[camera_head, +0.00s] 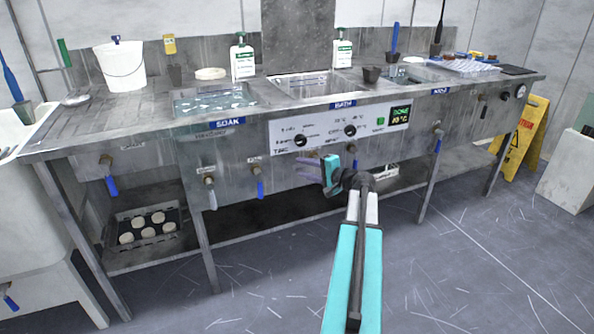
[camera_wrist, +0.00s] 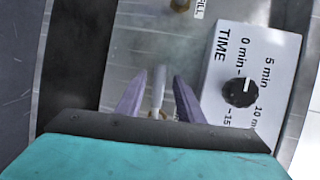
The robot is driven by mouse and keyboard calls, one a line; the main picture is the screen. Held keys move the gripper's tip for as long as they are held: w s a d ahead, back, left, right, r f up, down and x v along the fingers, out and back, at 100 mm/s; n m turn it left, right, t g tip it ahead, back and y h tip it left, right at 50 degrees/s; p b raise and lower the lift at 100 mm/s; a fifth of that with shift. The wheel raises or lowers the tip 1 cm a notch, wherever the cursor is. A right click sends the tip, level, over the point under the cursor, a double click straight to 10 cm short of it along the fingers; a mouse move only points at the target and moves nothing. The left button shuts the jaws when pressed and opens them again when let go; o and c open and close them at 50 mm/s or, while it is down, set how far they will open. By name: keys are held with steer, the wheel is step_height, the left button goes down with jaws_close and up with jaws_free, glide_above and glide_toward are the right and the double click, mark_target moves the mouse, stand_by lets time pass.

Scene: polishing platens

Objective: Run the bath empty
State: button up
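The bath basin (camera_head: 300,88) is set in the middle of the counter, behind a blue BATH label (camera_head: 343,104). Whether liquid stands in it is hard to tell. My gripper (camera_head: 308,172) is in front of the panel below the basin. In the wrist view its purple fingers (camera_wrist: 158,84) are spread, one on each side of a white lever handle (camera_wrist: 159,90). I cannot tell whether they touch it. The lever's label is hidden. A brass fitting (camera_wrist: 180,4) under a partly visible label ending in "LL" is at the wrist view's top.
A control box (camera_head: 340,127) with two black dials and a lit DONE display (camera_head: 400,116) is above my gripper. A yellow sign (camera_head: 523,138) stands right.

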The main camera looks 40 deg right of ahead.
mark_target(302, 167)
steer(key=shift+x, duration=1.6)
